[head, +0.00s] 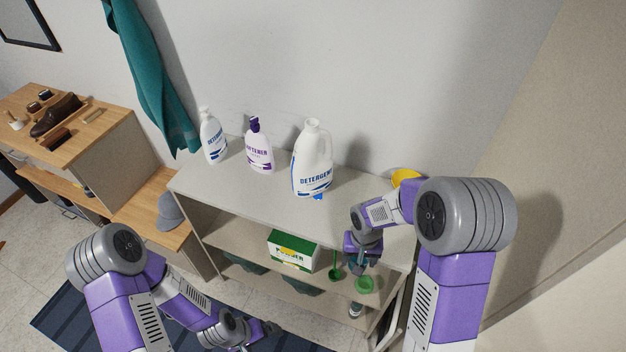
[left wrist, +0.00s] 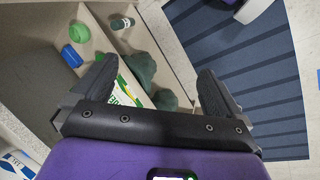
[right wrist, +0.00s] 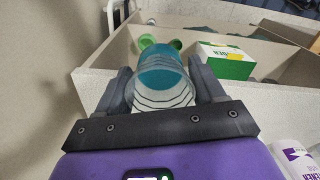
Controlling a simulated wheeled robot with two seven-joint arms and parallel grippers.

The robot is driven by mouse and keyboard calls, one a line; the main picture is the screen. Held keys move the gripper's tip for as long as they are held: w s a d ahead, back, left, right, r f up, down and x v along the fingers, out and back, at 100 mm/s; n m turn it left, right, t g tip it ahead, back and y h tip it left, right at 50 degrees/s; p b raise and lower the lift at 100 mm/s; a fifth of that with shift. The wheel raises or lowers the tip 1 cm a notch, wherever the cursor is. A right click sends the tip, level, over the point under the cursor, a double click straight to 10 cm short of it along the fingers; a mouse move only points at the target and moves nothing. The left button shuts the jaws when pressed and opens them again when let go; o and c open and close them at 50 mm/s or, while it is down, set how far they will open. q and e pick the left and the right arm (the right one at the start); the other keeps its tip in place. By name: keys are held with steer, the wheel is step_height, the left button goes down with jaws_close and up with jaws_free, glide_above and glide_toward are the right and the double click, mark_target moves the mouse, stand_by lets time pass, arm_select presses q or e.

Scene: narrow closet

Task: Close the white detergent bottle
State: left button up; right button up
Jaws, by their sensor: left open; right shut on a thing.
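A large white detergent bottle (head: 312,165) with a handle stands upright on the shelf unit's top; I see no cap on its mouth. A small blue piece (head: 319,196) shows at its foot by the shelf's front edge. My right gripper (head: 362,258) is low at the front right of the unit. In the right wrist view it is shut on a round piece (right wrist: 162,88), teal with clear, striped sides; whether this is a cap I cannot tell. My left gripper (head: 264,332) is open and empty, low in front of the unit; its fingers show in the left wrist view (left wrist: 156,85).
A smaller detergent bottle (head: 213,140) and a softener bottle (head: 258,150) stand left on the top. A powder box (head: 292,252) and green pieces (head: 365,285) sit below. A yellow item (head: 405,177) is at the back right. The top's front left is clear.

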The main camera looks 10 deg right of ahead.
arm_select(q)
step_height(320, 180, down, 7)
steer(key=b, duration=0.6)
steer(key=shift+f, duration=0.2)
arm_select(e)
steer(key=a+f+n, duration=0.1)
steer(key=w+f+n, duration=0.1)
steer(key=f, duration=0.1)
steer(key=a+f+n, duration=0.1)
steer(key=f, duration=0.1)
steer(key=shift+w+a, duration=0.15)
steer(key=shift+a, duration=0.2)
